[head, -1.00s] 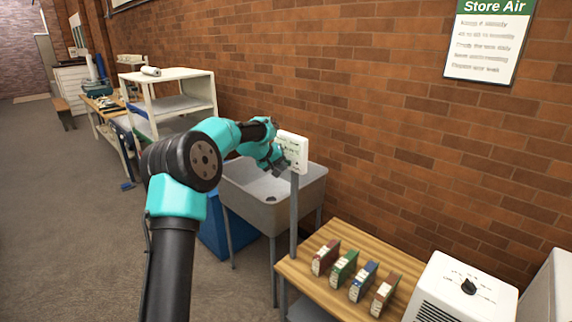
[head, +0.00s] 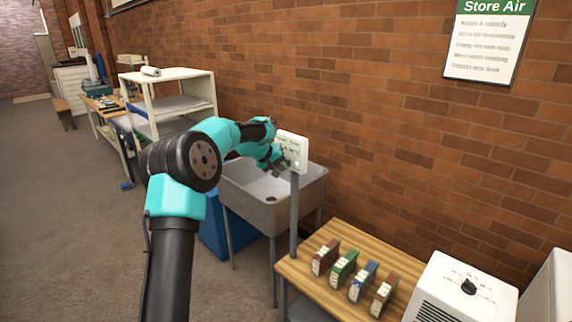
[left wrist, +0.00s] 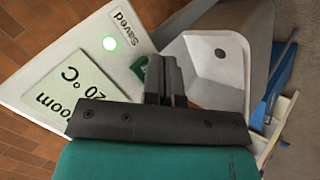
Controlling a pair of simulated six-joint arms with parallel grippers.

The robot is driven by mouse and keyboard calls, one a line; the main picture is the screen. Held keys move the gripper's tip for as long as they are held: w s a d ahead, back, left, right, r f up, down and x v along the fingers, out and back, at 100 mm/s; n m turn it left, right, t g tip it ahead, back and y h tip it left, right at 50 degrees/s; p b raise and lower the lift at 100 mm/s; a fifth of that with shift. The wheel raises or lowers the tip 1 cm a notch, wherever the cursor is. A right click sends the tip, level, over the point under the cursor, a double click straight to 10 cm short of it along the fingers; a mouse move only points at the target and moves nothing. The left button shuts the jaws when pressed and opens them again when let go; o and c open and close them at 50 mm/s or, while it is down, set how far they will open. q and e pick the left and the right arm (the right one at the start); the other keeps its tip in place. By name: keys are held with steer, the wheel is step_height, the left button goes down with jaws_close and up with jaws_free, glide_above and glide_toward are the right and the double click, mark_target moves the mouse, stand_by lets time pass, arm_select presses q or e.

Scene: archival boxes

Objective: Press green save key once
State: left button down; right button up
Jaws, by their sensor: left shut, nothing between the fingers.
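A white panel (head: 295,150) stands on a grey post beside the brick wall. In the left wrist view it (left wrist: 32,88) has a display (left wrist: 75,84) reading "20 °C" and "Room", upside down in the picture. The green key (left wrist: 142,68) shows only in part, behind my left gripper (left wrist: 166,66). The left gripper is shut and empty, its fingertips close to the key; I cannot tell whether they touch. In the head view the left gripper (head: 279,167) is just left of the panel. The right gripper is out of view.
A grey sink (head: 250,200) lies behind and below the panel, with a blue bin (head: 215,235) under it. A wooden table (head: 330,235) holds several coloured box files (head: 343,268). A white appliance with a dial (head: 460,290) stands at right.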

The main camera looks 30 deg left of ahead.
arm_select(q)
steer(key=shift+s+a, duration=0.15)
steer(key=shift+s, duration=0.4)
steer(key=shift+s, duration=0.1)
steer(key=s, duration=0.2)
steer(key=s+a, duration=0.1)
steer(key=s, duration=0.1)
steer(key=shift+s+a, duration=0.2)
steer(key=shift+s, duration=0.1)
stand_by(0.7)
